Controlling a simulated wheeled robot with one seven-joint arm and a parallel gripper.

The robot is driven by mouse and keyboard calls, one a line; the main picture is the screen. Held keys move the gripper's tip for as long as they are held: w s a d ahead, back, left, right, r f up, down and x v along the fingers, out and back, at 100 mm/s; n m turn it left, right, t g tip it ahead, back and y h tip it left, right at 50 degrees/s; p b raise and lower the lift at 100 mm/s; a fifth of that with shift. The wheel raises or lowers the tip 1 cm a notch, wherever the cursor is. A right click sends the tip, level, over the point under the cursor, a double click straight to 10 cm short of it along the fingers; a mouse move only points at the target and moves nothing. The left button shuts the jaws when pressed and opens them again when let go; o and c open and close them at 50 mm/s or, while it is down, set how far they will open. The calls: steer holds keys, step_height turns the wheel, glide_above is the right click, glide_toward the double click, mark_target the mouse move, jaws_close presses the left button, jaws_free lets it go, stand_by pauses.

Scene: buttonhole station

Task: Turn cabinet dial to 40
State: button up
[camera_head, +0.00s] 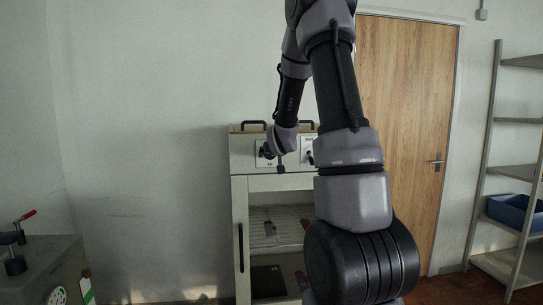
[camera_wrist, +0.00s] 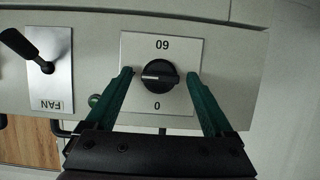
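The cabinet dial (camera_wrist: 160,75) is a round black knob on a white plate (camera_wrist: 185,46). In the wrist view the plate shows upside down, with 60 at the top and 0 at the bottom. A pale pointer mark on the knob points to the left. My gripper (camera_wrist: 160,77) is open, with one green finger on each side of the knob. Small gaps seem to show between fingers and knob. In the head view the cabinet (camera_head: 240,200) stands against the wall, and my wrist hides most of the dial.
A FAN switch (camera_wrist: 50,85) with a black lever sits beside the dial plate, and a small green lamp (camera_wrist: 95,100) lies between them. A wooden door (camera_head: 410,130) and a shelf rack (camera_head: 487,160) stand to the right. A grey bench (camera_head: 50,265) stands at the left.

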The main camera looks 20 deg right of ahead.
steer(key=v, duration=1.1)
stand_by(0.3)
steer(key=s+a+r+g+y, duration=0.3)
steer(key=s+a, duration=0.4)
steer(key=s, duration=0.6)
steer(key=s+a+r+g+y, duration=0.2)
steer(key=s+a, duration=0.6)
steer(key=s, duration=0.5)
steer(key=shift+s+a+r+m+g+y, duration=0.2)
steer(key=shift+s+r+m+g+y, duration=0.15)
steer(key=shift+r+m+g+y, duration=0.05)
